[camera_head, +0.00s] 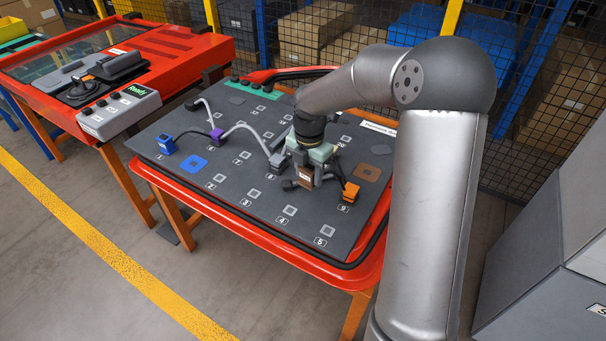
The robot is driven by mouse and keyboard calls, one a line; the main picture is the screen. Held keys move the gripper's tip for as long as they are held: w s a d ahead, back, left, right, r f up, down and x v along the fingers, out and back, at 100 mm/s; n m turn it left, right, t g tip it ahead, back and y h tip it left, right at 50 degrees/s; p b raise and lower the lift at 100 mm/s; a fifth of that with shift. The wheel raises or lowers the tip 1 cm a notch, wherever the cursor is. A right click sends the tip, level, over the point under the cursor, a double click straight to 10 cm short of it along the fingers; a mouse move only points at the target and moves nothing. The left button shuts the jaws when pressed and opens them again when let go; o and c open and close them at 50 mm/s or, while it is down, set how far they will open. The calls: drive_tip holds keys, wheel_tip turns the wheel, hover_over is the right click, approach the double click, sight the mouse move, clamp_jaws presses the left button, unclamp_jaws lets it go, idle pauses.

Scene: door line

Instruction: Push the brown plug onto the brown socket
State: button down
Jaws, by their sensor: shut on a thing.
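My gripper (305,171) is over the right-middle part of the dark board and is shut on the brown plug (306,176). The plug is a small brown block low between the fingers, and the fingers hide part of it. The brown socket (367,173) looks like a flat brown square with a square outline on the board, to the right of the gripper. The plug is apart from it. Whether the plug touches the board cannot be told from this view.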

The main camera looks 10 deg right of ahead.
drive_tip(key=w+d+m+p, duration=0.1)
drive_tip(key=w+d+m, duration=0.15)
drive_tip(key=d, duration=0.75)
drive_tip(key=w+d+m+p, duration=0.2)
drive_tip(key=w+d, duration=0.2)
drive_tip(key=d, duration=0.7)
wheel_tip(320, 180, down, 4)
drive_tip(key=b, duration=0.3)
drive_tip(key=shift+w+f, duration=0.1)
drive_tip(key=shift+f, duration=0.8)
drive_tip(key=shift+f+b, duration=0.35)
drive_tip(key=shift+f, duration=0.5)
drive_tip(key=c, duration=0.7)
unclamp_jaws()
drive_tip(key=shift+o, duration=0.2)
